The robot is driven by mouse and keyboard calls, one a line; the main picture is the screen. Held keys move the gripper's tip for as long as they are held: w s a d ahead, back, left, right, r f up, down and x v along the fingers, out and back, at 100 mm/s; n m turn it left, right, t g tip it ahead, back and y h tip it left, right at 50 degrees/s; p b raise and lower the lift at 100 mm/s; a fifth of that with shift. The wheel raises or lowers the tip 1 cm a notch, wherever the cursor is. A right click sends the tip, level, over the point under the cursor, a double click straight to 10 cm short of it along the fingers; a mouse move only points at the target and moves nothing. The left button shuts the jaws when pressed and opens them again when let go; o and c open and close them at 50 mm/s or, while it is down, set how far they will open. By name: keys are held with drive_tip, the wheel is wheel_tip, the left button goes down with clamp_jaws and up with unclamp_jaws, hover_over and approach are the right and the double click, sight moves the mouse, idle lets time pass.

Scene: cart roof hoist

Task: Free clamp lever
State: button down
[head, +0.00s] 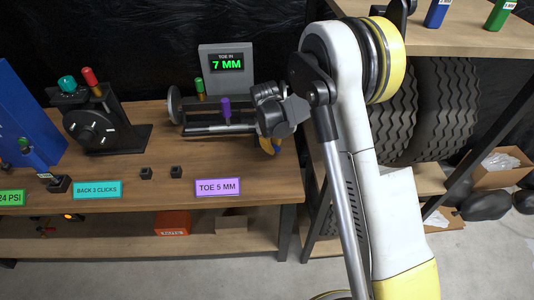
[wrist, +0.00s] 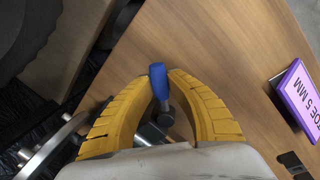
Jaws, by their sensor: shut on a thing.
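The clamp lever has a blue handle (wrist: 158,82) and a dark round lower end, seen in the wrist view. My gripper (wrist: 164,76) has its yellow fingers closed around the blue handle, one on each side. In the head view my gripper (head: 271,147) is at the right end of the toe fixture (head: 220,129), and my wrist hides most of the lever there. The fixture carries a green-topped knob (head: 199,87) and a purple knob (head: 225,107). Its display (head: 227,64) reads TOE IN 7 MM.
A purple sign (head: 218,187) reading TOE 5 MM stands at the bench's front edge. Left are a black dial unit (head: 93,130), a cyan sign (head: 97,190) and a blue panel (head: 22,115). A shelf with tyres (head: 446,105) is on the right. Bare wood lies before the fixture.

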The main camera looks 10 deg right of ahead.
sight(274, 147)
drive_tip(key=shift+w+d+n, duration=0.3)
drive_tip(key=shift+w+n, duration=0.05)
drive_tip(key=shift+n, duration=0.45)
drive_tip(key=shift+w+d+n, duration=0.25)
drive_tip(key=shift+w+n, duration=0.1)
drive_tip(key=shift+n, duration=0.45)
drive_tip(key=c, duration=1.3)
unclamp_jaws()
drive_tip(key=shift+w, duration=0.1)
drive_tip(key=shift+o, duration=0.2)
wheel_tip(274, 147, up, 12)
drive_tip(key=s+a, duration=0.1)
drive_tip(key=s, duration=0.1)
drive_tip(key=shift+s+f, duration=0.1)
drive_tip(key=shift+f, duration=0.05)
